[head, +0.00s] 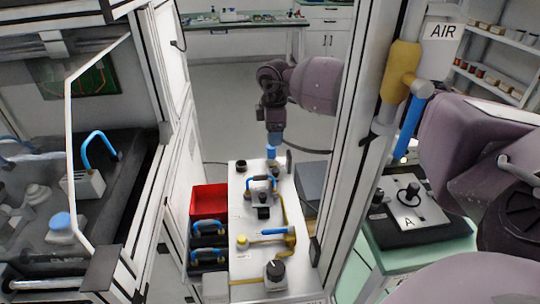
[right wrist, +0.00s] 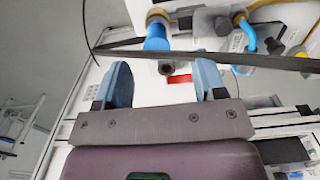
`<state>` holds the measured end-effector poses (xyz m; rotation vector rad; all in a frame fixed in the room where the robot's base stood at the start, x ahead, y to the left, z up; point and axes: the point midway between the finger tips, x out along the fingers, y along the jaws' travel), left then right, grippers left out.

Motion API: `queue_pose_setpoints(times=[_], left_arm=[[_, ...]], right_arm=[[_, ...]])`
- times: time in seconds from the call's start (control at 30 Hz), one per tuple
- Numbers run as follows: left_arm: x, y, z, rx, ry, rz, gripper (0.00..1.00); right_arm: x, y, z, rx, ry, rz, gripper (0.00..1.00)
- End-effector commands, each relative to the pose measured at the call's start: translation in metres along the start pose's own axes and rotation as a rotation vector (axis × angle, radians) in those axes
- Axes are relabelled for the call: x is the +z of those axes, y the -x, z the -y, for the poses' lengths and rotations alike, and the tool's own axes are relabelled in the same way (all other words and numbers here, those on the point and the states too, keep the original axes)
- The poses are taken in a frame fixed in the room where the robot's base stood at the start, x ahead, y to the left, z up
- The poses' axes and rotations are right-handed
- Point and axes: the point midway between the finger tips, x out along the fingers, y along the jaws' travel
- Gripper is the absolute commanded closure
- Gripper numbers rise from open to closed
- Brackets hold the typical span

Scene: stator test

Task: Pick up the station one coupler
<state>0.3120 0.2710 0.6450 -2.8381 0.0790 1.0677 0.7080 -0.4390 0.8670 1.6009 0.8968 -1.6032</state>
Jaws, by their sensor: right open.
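My right gripper (head: 275,137) points down over the far end of the white bench panel (head: 240,210) in the head view. A small blue coupler (head: 271,152) shows just below it. In the right wrist view, my right gripper (right wrist: 162,76) is open, with two blue-grey fingers apart and nothing between their pads. The blue coupler (right wrist: 156,38), with a brass-coloured ring, shows beyond the fingertips, roughly in line with the gap. A dark cable or bar crosses the picture near its lower end. Which station it belongs to cannot be read. My left gripper is not in view.
A red bin (head: 209,201) and black bins with blue-handled parts (head: 209,227) stand left of the panel. A yellow pipe with a blue lever (head: 274,232) and a black knob (head: 275,268) are on it. A white post (head: 345,150) stands close on the right.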

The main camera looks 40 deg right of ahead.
Motion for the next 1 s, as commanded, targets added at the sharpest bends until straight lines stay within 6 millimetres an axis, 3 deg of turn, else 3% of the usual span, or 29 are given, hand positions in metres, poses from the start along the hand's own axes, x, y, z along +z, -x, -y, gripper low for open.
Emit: queue_pose_setpoints(times=[0.33,0.67,1.0], left_arm=[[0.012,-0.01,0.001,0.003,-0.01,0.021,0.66],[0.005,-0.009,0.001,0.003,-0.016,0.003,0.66],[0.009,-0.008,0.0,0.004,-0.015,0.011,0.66]], right_arm=[[-0.004,-0.046,-0.004,-0.006,0.0,0.003,0.36],[-0.005,-0.048,-0.005,0.002,0.0,-0.002,0.38],[-0.005,-0.048,-0.005,0.001,0.0,-0.001,0.9]])
